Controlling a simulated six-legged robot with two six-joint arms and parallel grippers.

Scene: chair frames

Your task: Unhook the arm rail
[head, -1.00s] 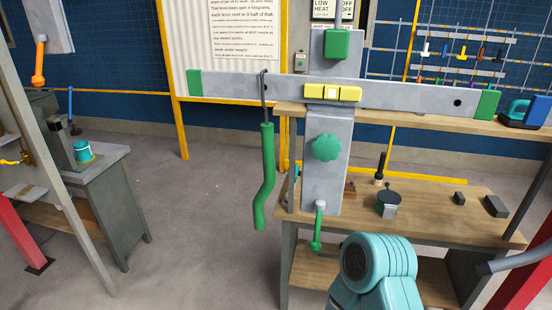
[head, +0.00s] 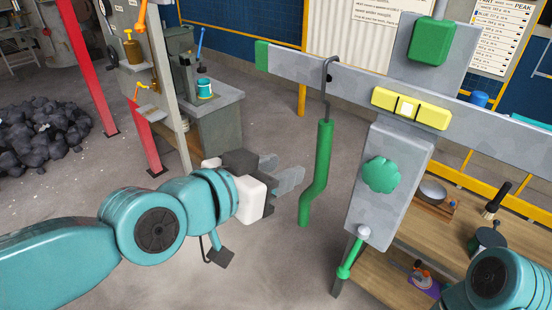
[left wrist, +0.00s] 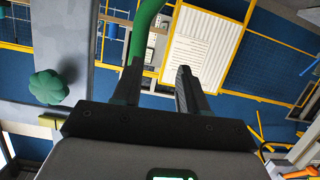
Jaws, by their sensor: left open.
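The arm rail appears to be the bent green bar (head: 315,180) with a grey hook at its top. It hangs nearly upright from the grey crossbeam (head: 285,65), the hook curled over the beam's upper edge. My left gripper (head: 288,172) is open and empty, just left of the green bar in the head view and apart from it. In the left wrist view the green bar (left wrist: 147,22) runs down from the top edge to the left finger's tip; I cannot tell whether they touch. The left gripper (left wrist: 160,66) shows two spread fingers there. My right gripper is out of view.
A grey upright post (head: 390,170) with a green knob (head: 381,175) and a yellow clamp (head: 410,107) stands right of the bar. A wooden bench (head: 440,235) is behind it. Open floor (head: 260,270) lies left and below the bar. A grey cabinet (head: 215,130) stands further left.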

